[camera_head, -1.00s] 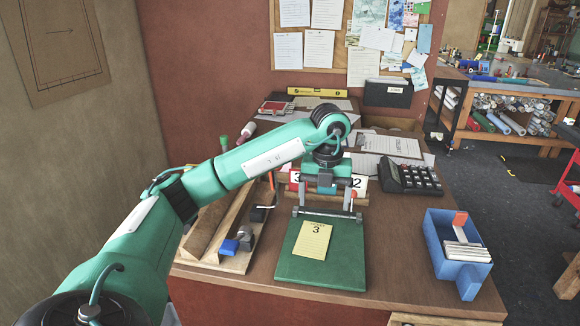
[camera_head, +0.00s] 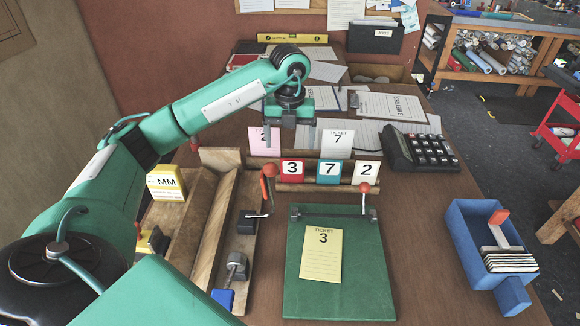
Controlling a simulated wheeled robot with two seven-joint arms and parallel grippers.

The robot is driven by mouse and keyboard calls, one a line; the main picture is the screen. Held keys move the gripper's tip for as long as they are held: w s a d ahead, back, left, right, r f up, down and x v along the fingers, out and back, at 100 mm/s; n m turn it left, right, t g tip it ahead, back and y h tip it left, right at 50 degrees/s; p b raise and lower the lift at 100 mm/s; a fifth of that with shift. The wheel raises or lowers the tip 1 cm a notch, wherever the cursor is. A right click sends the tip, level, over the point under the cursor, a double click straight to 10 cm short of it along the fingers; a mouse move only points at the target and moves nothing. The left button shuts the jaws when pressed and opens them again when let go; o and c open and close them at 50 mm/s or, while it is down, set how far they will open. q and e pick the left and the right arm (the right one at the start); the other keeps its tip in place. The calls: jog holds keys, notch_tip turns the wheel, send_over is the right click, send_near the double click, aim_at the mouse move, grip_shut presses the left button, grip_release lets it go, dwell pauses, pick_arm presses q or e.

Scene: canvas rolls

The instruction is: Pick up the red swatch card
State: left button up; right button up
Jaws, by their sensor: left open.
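A red card with a white panel and the number 3 (camera_head: 292,170) stands upright in a wooden holder, left of a teal 7 card (camera_head: 329,172) and a white 2 card (camera_head: 366,173). I cannot tell if it is the swatch card; a red-orange tab (camera_head: 498,217) also stands up in the blue box. My left gripper (camera_head: 289,142) is open and empty, its fingers pointing down above and behind the red 3 card, apart from it as far as I can see. My right gripper is not in view.
The blue box (camera_head: 462,232) holds several pale cards at right. A green board (camera_head: 360,265) with a yellow ticket (camera_head: 322,254) lies in front. A pink ticket (camera_head: 264,141) and a white ticket (camera_head: 337,144) stand behind the cards. A black calculator (camera_head: 414,149) sits at right.

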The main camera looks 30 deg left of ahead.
pick_arm(q)
jog(key=p, duration=0.2)
send_over(293, 171)
jog(key=f, duration=0.4)
jog(key=a+f, duration=0.1)
jog(key=shift+s+f, duration=0.2)
jog(key=shift+f, duration=0.4)
jog(key=shift+d+f, duration=0.15)
jog(key=f+p, duration=0.1)
jog(key=f, duration=0.1)
jog(key=f+p, duration=0.1)
jog(key=f, duration=0.1)
jog(key=shift+w+d+p, duration=0.2)
jog(key=shift+w+p, duration=0.05)
jog(key=shift+p, duration=0.05)
jog(key=shift+f, duration=0.45)
jog(key=c, duration=1)
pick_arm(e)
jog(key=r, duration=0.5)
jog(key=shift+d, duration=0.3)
